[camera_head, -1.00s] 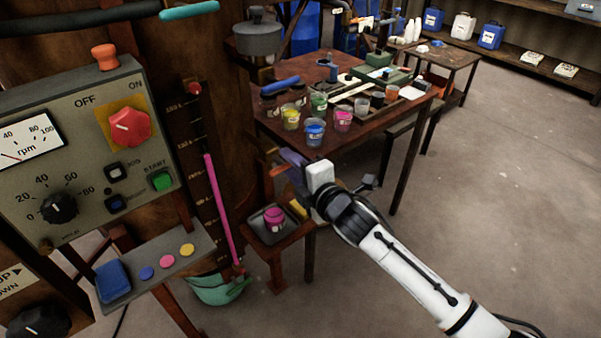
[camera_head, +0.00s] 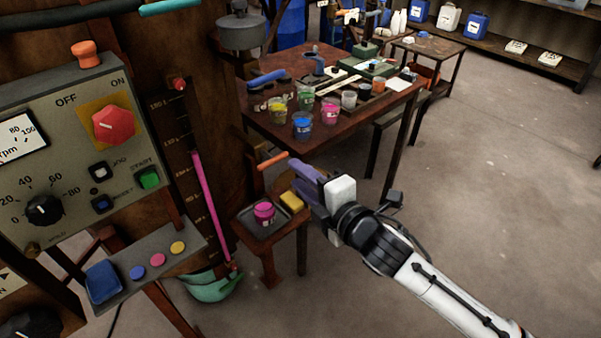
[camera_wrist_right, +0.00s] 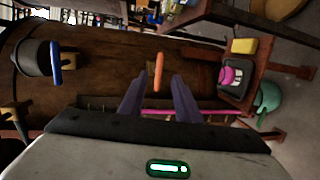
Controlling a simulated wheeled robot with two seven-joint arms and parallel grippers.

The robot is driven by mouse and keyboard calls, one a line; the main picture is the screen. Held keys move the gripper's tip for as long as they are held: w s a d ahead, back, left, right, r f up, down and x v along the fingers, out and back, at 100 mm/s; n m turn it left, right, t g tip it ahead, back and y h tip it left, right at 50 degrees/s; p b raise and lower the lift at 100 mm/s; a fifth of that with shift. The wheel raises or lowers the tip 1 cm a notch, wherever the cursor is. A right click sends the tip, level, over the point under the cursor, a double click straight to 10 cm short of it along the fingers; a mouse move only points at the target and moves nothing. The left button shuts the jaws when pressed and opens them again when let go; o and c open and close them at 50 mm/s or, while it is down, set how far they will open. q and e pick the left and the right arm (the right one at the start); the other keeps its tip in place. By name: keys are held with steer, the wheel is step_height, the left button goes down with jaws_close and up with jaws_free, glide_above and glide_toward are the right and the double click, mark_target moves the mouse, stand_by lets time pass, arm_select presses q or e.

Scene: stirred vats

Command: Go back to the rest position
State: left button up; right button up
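My right gripper (camera_head: 305,187) reaches in from the lower right in the head view, with purple fingers and a white-and-black wrist. In the right wrist view its two fingers (camera_wrist_right: 158,100) stand apart with nothing between them. An orange handle (camera_head: 272,160) is just left of the fingertips in the head view. The wrist view shows this handle (camera_wrist_right: 158,72) beyond the fingers, not touching them. My left gripper is not in view.
A pink cup (camera_head: 264,211) and a yellow sponge (camera_head: 291,201) sit on a low stand beside the gripper. Behind is a table (camera_head: 340,140) with several paint cups. A control panel (camera_head: 70,150) is at left. The floor at right is clear.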

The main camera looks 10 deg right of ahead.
steer(key=s+d+f+m+g+h, duration=0.1)
steer(key=s+d+f+m+g, duration=0.1)
steer(key=s+f+m, duration=0.5)
steer(key=s+d+f+m+g+h, duration=0.1)
steer(key=s+d+f+m, duration=0.4)
steer(key=s+f, duration=0.6)
steer(key=s+d+f+m+g+h, duration=0.2)
steer(key=s+d+f+m, duration=0.2)
steer(key=s+f+m, duration=0.5)
steer(key=shift+s+d+g+h, duration=0.15)
steer(key=shift+s+g+h, duration=0.15)
steer(key=shift+s, duration=0.25)
